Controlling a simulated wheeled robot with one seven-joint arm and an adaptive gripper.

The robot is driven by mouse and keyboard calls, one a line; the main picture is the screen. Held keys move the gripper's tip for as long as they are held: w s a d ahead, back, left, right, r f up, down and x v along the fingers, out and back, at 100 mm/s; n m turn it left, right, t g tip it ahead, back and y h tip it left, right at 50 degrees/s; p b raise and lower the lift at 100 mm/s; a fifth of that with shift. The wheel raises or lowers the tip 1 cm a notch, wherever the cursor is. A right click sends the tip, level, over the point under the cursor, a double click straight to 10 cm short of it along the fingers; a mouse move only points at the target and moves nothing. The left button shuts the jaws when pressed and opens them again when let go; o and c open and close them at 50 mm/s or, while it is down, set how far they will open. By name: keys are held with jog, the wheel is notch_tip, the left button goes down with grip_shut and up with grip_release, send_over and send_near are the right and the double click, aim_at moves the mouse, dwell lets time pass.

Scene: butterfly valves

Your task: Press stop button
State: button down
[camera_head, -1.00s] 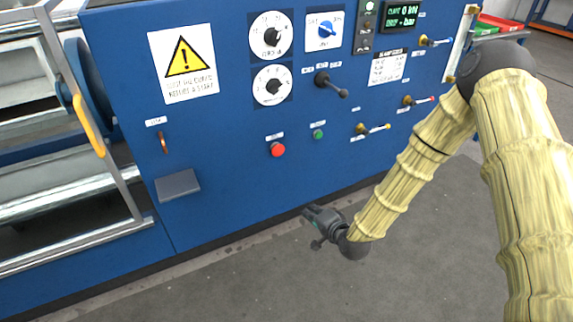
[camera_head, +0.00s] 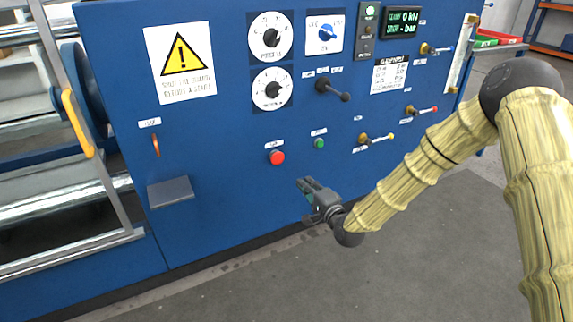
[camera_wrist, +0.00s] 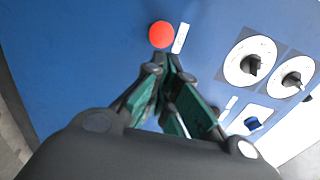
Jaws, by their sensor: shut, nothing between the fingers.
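The red stop button (camera_head: 277,158) sits on the blue panel (camera_head: 225,215), under a small white label. A smaller green button (camera_head: 319,144) is to its right. My gripper (camera_head: 306,185) is below and to the right of the red button in the head view, with its fingers towards the panel and apart from the button. In the wrist view the red button (camera_wrist: 162,34) shows just beyond my shut, empty fingertips (camera_wrist: 168,62). The button's label (camera_wrist: 181,38) is beside it.
A black lever (camera_head: 332,89) sticks out above the buttons, and brass-ended levers (camera_head: 377,139) stick out to the right. Two dials (camera_head: 270,38) are higher up. A grey ledge (camera_head: 170,191) juts out at the left. The floor before the panel is clear.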

aim_at(282, 158)
jog(key=shift+w, duration=0.1)
jog(key=b+x, duration=0.4)
jog(key=x, duration=0.8)
jog(key=shift+w+a+f+b, duration=0.15)
jog(key=shift+w+a+b, duration=0.15)
jog(key=shift+b, duration=0.05)
jog(key=shift+w+a, duration=0.2)
jog(key=shift+w, duration=0.25)
